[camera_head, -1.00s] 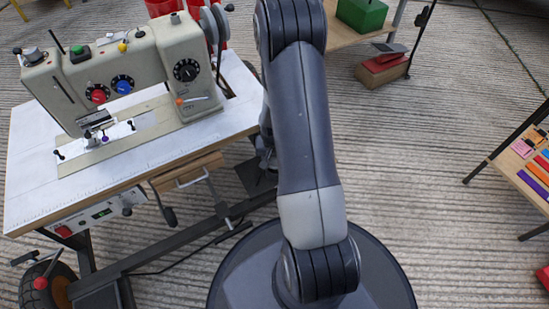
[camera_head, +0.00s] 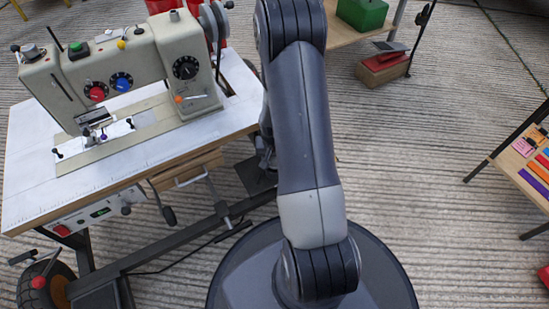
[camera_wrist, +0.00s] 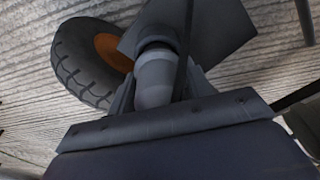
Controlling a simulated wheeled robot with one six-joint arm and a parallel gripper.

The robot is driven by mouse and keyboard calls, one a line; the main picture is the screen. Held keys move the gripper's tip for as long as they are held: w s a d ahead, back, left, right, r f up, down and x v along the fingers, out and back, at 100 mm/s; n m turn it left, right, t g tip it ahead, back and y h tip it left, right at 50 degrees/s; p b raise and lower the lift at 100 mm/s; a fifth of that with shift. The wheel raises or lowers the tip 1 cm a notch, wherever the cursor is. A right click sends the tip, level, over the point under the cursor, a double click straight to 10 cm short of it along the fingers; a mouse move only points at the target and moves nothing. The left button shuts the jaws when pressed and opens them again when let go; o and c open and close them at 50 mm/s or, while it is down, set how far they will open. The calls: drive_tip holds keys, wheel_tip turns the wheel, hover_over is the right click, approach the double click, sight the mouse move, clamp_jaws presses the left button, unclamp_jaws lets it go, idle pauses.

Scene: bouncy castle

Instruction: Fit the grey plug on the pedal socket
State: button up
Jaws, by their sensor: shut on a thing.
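In the wrist view, the grey plug (camera_wrist: 154,78) is a rounded, pale grey cylinder between the fingers of my gripper (camera_wrist: 158,88), which is shut on it. A flat dark grey plate (camera_wrist: 215,35) lies beyond the plug; its outline overlaps the plug's far end. I cannot tell whether they touch. The pedal socket cannot be made out. In the head view, a dark plate (camera_head: 258,176), possibly the pedal, shows low beside the sewing table. My arm covers most of the gripper there, and the plug is hidden.
A sewing machine (camera_head: 120,70) stands on a white-topped table (camera_head: 30,165) at left. Its dark frame bar (camera_head: 165,248) runs low toward my base. A tyre with an orange hub (camera_wrist: 82,68) is close to the gripper. A thin dark cable or rod (camera_wrist: 187,45) crosses near the plug.

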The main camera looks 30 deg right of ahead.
drive_tip(key=shift+f+b, duration=0.55)
drive_tip(key=shift+f, duration=0.05)
drive_tip(key=shift+r, duration=0.1)
idle(0.5)
drive_tip(key=shift+r+p, duration=1.2)
drive_tip(key=shift+r, duration=0.35)
drive_tip(key=shift+f+b, duration=1.25)
idle(1.2)
drive_tip(key=shift+f+b, duration=0.3)
drive_tip(key=shift+f, duration=0.05)
idle(0.5)
drive_tip(key=shift+r+p, duration=1.2)
drive_tip(key=shift+r, duration=0.45)
